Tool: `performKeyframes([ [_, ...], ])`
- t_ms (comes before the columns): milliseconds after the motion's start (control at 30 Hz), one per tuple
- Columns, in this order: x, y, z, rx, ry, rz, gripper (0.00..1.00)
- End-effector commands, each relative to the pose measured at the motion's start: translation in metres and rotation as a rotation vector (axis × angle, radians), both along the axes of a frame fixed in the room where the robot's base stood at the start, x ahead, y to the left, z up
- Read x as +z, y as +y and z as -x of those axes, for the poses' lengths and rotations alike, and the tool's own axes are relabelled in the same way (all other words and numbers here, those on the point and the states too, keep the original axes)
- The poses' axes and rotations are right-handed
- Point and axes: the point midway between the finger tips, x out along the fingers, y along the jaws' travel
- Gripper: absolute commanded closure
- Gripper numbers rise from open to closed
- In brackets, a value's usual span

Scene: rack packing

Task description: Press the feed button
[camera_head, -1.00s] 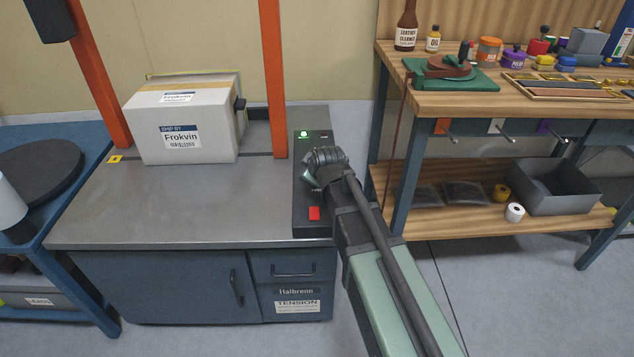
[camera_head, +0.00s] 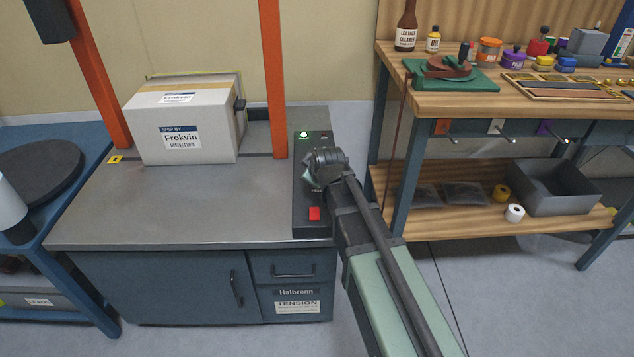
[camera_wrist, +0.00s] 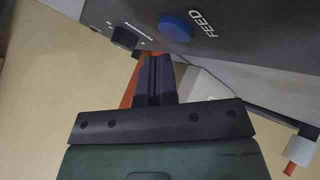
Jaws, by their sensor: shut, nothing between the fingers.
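The feed button is a round blue button (camera_wrist: 175,27) beside the white FEED label on a dark panel in the wrist view. My gripper (camera_wrist: 153,58) is shut and empty, its fingertips below and slightly left of the button in that picture. A gap to the button shows, but its depth is hard to judge. In the head view my wrist is over the dark control panel (camera_head: 308,222) at the right end of the steel bench, and hides the feed button and my fingertips.
The panel also carries a lit green lamp (camera_head: 304,134), a red button (camera_head: 314,213) and a black knob (camera_wrist: 124,38). A labelled carton (camera_head: 186,120) stands on the bench by the orange posts (camera_head: 273,80). A wooden workbench (camera_head: 520,98) with bottles and tools stands to the right.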

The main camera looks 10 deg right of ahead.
Motion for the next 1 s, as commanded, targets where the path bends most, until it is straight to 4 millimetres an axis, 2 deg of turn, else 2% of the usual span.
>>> performKeyframes([
  [1000,-0.0086,0.0000,0.0000,0.000,0.000,0.000,1.00],
])
